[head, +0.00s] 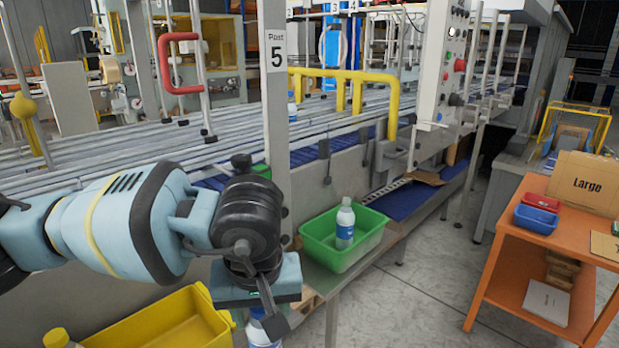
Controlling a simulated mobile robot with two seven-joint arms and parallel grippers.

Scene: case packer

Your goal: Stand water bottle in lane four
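My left gripper (266,308) points down at the bottom of the head view. A water bottle (264,340) with a white and blue label is directly under it, at the fingers. The bottle's top is hidden behind the gripper and its base is cut off by the frame. One finger overlaps the bottle; whether the fingers grip it cannot be told. Another water bottle (345,224) with a white cap stands upright in a green bin (318,252). The conveyor with rail lanes (95,148) runs behind my arm. Lane four cannot be picked out. My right gripper is not in view.
A post (275,110) with a "Past 5" sign rises beside my gripper. A yellow bin (165,325) and a yellow-capped item (57,339) are at lower left. Yellow guard rails (345,78) stand over the conveyor. An orange cart (525,190) stands right, with clear floor before it.

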